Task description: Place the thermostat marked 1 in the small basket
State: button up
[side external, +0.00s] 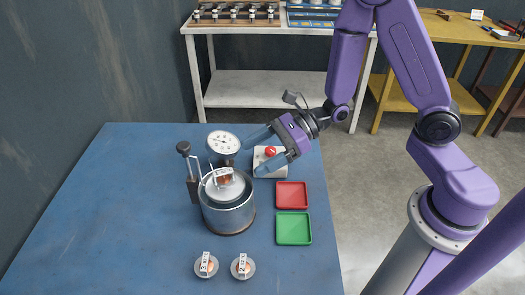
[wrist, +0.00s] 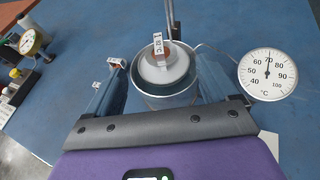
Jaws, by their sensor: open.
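A thermostat with a white tag (side external: 225,177) sits at the top of the metal pot (side external: 229,213); in the wrist view the tagged piece (wrist: 163,62) shows above the pot's rim, its number too small to read surely. A basket is not clearly distinguishable there. Thermostats marked 3 (side external: 206,266) and 2 (side external: 242,266) lie on the blue table in front of the pot. My gripper (side external: 264,152) is open and empty, right of and behind the pot, pointing left. In the wrist view the pot shows between and beyond my fingers (wrist: 160,85).
A dial thermometer (side external: 223,143) stands behind the pot and shows large in the wrist view (wrist: 267,75). A black-knobbed lever (side external: 184,149) rises left of the pot. A red-button box (side external: 270,161) is beneath my gripper. Red (side external: 292,195) and green (side external: 294,228) trays lie right. The table's left is clear.

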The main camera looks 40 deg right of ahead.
jog(key=shift+s+d+r, duration=0.1)
jog(key=shift+s+d, duration=0.05)
jog(key=shift+d, duration=0.15)
jog(key=s+r+n+g+h, duration=0.25)
jog(key=s+n+g, duration=0.35)
jog(key=s+n, duration=0.4)
jog(key=s+r+n+g+h, duration=0.1)
jog(key=s+r+n+g, duration=0.2)
jog(key=s+n+g, duration=0.7)
jog(key=s+d+n+t+h, duration=0.5)
jog(key=s+d+n+h, duration=0.1)
jog(key=d+n+h, duration=0.15)
jog(key=w+d+n+t+h, duration=0.1)
jog(key=w+d+n+t, duration=0.3)
jog(key=n, duration=0.3)
jog(key=shift+w+r+n+t, duration=0.35)
jog(key=shift+w+r+t, duration=0.15)
jog(key=shift+t, duration=0.4)
